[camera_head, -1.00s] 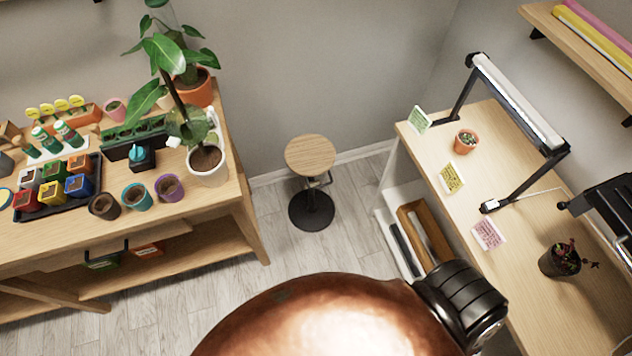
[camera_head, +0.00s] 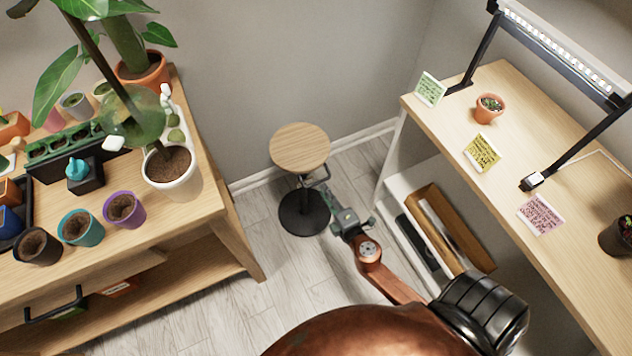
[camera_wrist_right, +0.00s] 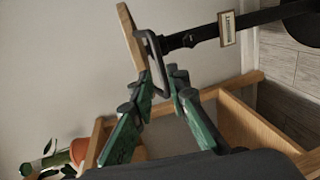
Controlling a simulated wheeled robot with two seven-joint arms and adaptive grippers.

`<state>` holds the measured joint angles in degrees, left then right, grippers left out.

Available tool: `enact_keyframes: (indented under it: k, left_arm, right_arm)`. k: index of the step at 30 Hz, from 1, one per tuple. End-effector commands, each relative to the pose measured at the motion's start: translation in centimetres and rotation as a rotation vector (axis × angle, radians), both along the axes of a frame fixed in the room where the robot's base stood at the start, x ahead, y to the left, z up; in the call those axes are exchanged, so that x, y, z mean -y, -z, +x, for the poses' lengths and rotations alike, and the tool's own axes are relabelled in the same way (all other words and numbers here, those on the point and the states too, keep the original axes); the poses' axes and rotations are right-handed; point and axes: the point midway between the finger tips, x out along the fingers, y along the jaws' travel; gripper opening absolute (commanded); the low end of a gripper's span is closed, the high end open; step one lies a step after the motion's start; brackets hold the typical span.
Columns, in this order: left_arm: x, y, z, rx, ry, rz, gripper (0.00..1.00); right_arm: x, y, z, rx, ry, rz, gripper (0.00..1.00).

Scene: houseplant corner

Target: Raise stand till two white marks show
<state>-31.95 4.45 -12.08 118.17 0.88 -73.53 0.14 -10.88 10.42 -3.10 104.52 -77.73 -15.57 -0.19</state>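The stand has a round wooden top (camera_head: 299,147), a dark post and a round black base (camera_head: 304,212) on the floor. A bent dark handle (camera_head: 319,178) sticks out below the top. In the right wrist view the stand appears sideways, with the top (camera_wrist_right: 131,37), the handle (camera_wrist_right: 151,66) and a pale tag with dark lines (camera_wrist_right: 228,28) on the post. I cannot make out white marks. My right gripper (camera_head: 336,207) is just below the handle; in the wrist view its green fingers (camera_wrist_right: 165,92) are apart, near the handle's end, holding nothing visible. My left gripper is out of view.
A plant bench (camera_head: 226,207) with several pots stands left of the stand. A desk (camera_head: 480,103) with a lamp, note cards and a shelf below (camera_head: 410,199) stands to the right. Grey floor (camera_head: 250,300) lies clear between them.

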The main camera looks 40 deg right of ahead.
Motion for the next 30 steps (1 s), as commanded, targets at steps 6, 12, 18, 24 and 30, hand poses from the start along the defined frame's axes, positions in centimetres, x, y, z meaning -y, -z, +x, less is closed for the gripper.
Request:
enact_keyframes:
  k: [6,12,18,24,30]
  left_arm:
    - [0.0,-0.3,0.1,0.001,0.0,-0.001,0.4]
    - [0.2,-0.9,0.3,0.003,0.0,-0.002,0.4]
    - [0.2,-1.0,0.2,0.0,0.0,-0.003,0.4]
    - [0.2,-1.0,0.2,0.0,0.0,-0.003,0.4]
    - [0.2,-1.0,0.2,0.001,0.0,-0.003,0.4]
  right_arm:
    - [0.8,0.7,3.5,0.0,0.0,-0.001,0.15]
    - [1.2,1.2,5.2,-0.001,0.0,0.001,0.15]
    - [1.3,1.3,5.4,-0.003,0.001,0.002,0.15]
    - [1.3,1.3,5.4,-0.002,0.001,0.002,0.1]
    - [1.3,1.3,5.4,-0.003,0.001,0.002,0.0]
